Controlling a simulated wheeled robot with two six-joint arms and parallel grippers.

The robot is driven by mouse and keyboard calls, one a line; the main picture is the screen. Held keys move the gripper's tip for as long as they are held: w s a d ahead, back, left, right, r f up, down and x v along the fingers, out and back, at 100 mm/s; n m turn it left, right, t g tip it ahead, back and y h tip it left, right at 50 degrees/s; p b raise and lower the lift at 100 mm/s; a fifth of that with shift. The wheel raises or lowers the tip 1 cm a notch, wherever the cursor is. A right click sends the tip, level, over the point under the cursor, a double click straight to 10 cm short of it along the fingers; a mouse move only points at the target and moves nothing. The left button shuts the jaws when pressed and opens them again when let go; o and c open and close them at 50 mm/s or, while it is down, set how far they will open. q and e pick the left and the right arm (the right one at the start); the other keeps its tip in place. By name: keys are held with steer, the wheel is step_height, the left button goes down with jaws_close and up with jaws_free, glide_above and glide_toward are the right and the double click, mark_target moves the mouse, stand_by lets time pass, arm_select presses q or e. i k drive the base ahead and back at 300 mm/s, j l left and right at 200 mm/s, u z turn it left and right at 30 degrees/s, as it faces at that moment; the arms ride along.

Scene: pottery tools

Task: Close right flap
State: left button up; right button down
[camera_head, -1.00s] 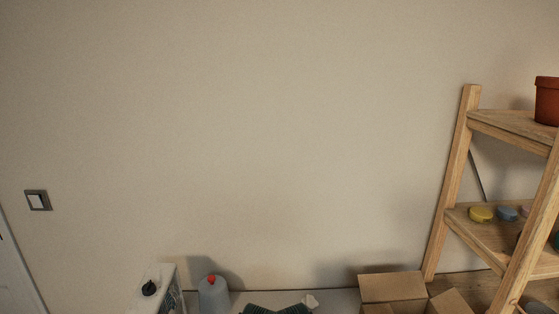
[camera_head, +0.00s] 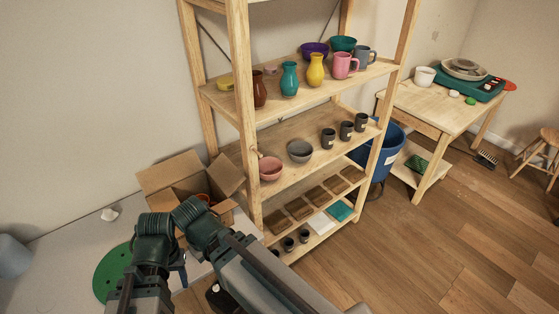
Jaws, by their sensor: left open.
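An open cardboard box (camera_head: 186,188) stands on the light table against the wall, left of the wooden shelf. Its back flap (camera_head: 168,172) stands up and leans outward. Its right flap (camera_head: 228,174) stands open beside the shelf post. Something orange-red (camera_head: 204,198) shows inside. My dark green arm links cover the box's front and lower part. My left gripper (camera_head: 182,268) shows only in small part between these links, below and in front of the box. It is open, with no object seen in it. My right gripper cannot be made out.
The wooden shelf (camera_head: 245,118), with pots and cups, stands close to the box's right side. A green disc (camera_head: 112,272) and a small white item (camera_head: 109,214) lie on the table (camera_head: 62,262). A blue bin (camera_head: 383,155) and low wooden table (camera_head: 440,108) stand farther right.

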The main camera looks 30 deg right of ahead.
mark_target(228, 178)
steer(key=l+z, duration=0.1)
steer(key=l, duration=0.3)
steer(key=k+l+z, duration=0.1)
steer(key=l, duration=0.35)
steer(key=i+l+u, duration=0.2)
steer(key=l+u, duration=0.15)
steer(key=l, duration=1.25)
steer(key=l+u, duration=0.3)
steer(key=l, duration=1.3)
